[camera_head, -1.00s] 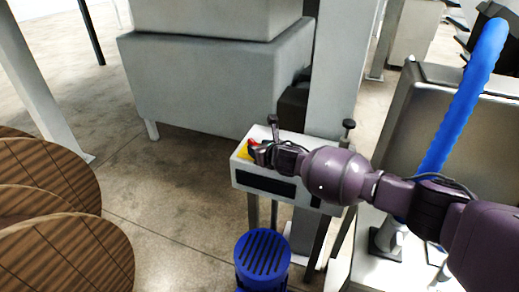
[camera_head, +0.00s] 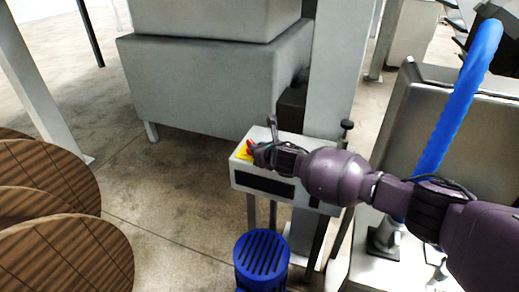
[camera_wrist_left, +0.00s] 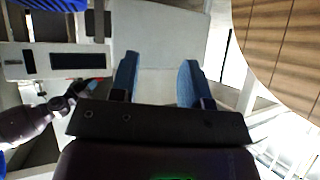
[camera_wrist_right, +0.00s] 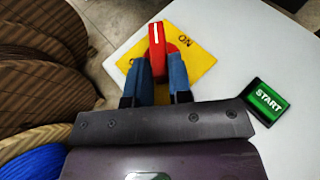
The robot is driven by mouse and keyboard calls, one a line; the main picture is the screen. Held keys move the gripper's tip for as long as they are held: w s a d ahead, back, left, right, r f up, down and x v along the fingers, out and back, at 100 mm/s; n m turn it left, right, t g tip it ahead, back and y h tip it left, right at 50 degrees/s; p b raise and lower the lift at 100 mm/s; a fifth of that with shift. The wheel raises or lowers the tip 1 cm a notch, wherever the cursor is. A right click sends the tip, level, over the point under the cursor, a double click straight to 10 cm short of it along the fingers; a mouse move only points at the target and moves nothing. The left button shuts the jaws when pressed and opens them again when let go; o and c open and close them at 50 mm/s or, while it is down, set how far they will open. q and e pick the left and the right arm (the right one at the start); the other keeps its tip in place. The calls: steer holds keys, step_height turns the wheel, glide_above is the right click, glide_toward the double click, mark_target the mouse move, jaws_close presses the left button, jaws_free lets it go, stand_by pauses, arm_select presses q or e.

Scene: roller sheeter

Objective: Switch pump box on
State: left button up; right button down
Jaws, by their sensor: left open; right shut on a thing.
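The pump box (camera_head: 262,184) is a pale box on legs with a dark panel on its front, in the middle of the head view. On its top is a yellow plate (camera_wrist_right: 200,56) marked ON, with a red switch handle (camera_wrist_right: 157,38) that has a white stripe. My right gripper (camera_head: 254,150) is over the plate, shut on the red handle; in the right wrist view its blue fingers (camera_wrist_right: 162,62) sit on either side of the handle's near end. A green START button (camera_wrist_right: 268,101) lies to the right. My left gripper (camera_wrist_left: 158,68) is open and empty.
Round wooden discs (camera_head: 60,250) stand at the left. A blue slotted cylinder (camera_head: 262,257) is below the box. A large grey cabinet (camera_head: 215,85) and a post (camera_head: 335,70) are behind it. A blue hose (camera_head: 460,90) rises at the right.

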arm_select(q)
steer(key=shift+s+r, duration=0.1)
steer(key=shift+s, duration=0.05)
arm_select(e)
steer(key=shift+a+r, duration=0.1)
